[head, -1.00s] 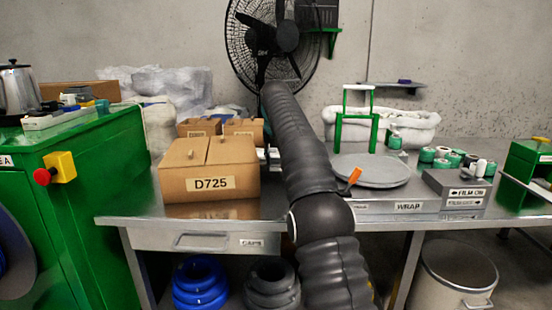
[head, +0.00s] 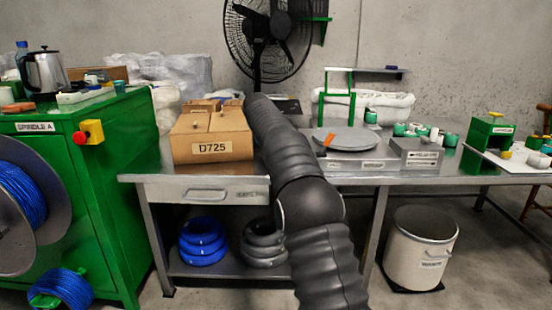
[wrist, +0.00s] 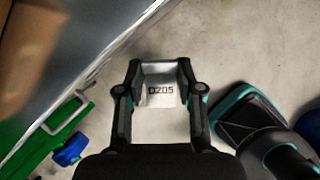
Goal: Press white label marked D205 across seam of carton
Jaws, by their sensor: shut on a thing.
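My gripper (wrist: 160,98) shows in the wrist view, shut on a white label (wrist: 161,90) printed D205, which spans between the fingertips. The floor lies behind it, and it touches no carton. A brown carton (head: 228,147) stands on the metal bench in the head view, with a D725 label on its front face and a seam running back across its top. A brown box side, blurred, shows at the upper left of the wrist view (wrist: 22,45), apart from my gripper. In the head view my gripper is hidden behind my dark arm.
The metal bench (head: 150,178) has a drawer in front, and its edge crosses the wrist view. A green cabinet (head: 110,190) stands left, with a cable spool (head: 25,200). A round plate (head: 345,138) and several rolls lie right. A bin (head: 420,255) stands below.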

